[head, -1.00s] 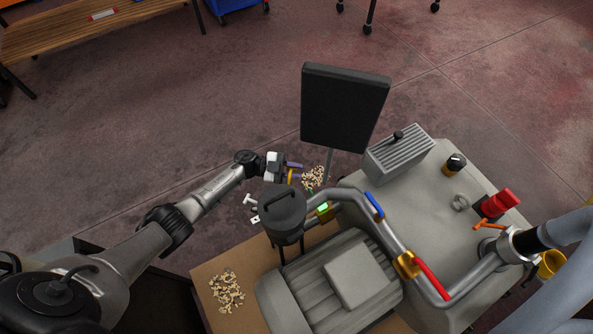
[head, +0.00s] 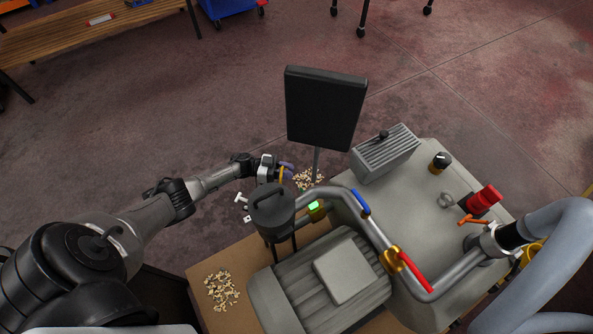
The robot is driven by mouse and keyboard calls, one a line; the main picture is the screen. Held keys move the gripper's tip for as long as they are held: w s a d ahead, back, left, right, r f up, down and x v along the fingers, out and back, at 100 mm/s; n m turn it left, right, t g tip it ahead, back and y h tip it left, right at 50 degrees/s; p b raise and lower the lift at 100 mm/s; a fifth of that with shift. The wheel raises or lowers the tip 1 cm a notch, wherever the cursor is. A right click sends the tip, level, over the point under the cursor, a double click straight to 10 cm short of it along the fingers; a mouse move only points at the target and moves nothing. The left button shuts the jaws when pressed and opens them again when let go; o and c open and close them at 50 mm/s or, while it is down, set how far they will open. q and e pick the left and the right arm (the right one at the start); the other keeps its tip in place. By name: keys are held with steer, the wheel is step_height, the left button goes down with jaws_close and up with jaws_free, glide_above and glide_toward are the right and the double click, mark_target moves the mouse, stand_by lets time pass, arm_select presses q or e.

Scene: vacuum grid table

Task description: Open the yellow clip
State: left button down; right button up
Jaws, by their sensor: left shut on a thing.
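A small yellow-orange strip (head: 282,174), which looks like the yellow clip, stands at the fingers of my left gripper (head: 286,171), just behind the black lidded pot (head: 271,208). My left gripper is shut on it. Whether the clip is open or closed is too small to tell. My right gripper does not show.
A curved grey pipe (head: 340,197) with blue and red grips and a gold clamp (head: 392,261) runs right of the pot. A dark panel (head: 325,107) stands behind. Pale chips (head: 222,290) lie on the board. Open floor lies left of my gripper.

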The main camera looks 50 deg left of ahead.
arm_select(q)
steer(key=shift+w+r, duration=0.1)
stand_by(0.4)
steer(key=c, duration=1.3)
jaws_free()
steer(key=shift+c, duration=0.2)
steer(key=shift+o, duration=0.3)
steer(key=shift+a, duration=0.1)
steer(key=v, duration=1.3)
steer(key=shift+s+a+b, duration=0.25)
steer(key=shift+a+b, duration=0.05)
steer(key=shift+b, duration=0.05)
